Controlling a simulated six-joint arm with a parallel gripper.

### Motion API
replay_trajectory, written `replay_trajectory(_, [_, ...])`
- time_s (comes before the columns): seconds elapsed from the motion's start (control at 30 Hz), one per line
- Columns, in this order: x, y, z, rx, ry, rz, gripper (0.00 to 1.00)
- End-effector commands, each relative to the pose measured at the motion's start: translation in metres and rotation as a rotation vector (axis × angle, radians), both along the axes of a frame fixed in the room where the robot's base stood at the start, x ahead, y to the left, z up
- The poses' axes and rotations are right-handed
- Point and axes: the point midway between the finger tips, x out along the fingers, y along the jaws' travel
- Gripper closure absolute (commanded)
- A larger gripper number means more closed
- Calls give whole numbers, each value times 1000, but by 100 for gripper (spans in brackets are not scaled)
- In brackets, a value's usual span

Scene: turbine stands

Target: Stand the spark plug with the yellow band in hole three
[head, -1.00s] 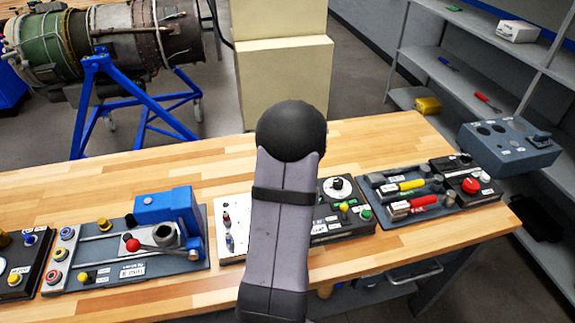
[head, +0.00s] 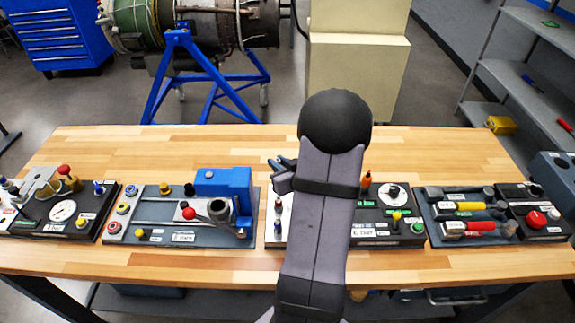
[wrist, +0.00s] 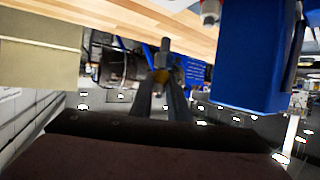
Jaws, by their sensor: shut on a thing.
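My gripper (head: 281,167) shows only partly in the head view, at the left of my dark arm, above the back of a white plate (head: 272,241). In the wrist view my gripper (wrist: 163,92) is shut on a small grey part, with a yellowish patch between the fingertips; this looks like the spark plug with the yellow band (wrist: 165,47). It is held clear of the bench. Small plugs (head: 278,206) stand on the white plate. My arm covers the plate's right side, and I cannot make out hole three or the hole numbers.
A blue block (head: 222,183) on a grey fixture board stands just left of the plate; it looms at the right in the wrist view (wrist: 248,60). A dark dial panel (head: 385,232) and a tray of coloured-handled tools (head: 437,238) lie right. The bench's back (head: 230,140) is clear.

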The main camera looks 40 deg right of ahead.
Motion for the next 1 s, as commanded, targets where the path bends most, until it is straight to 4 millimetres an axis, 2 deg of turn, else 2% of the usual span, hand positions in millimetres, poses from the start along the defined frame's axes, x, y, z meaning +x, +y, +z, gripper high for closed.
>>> replay_trajectory(0.37, [0, -1, -4, 0, -1, -14, 100])
replay_trajectory(1.0, [0, -1, -46, -1, -2, -15, 100])
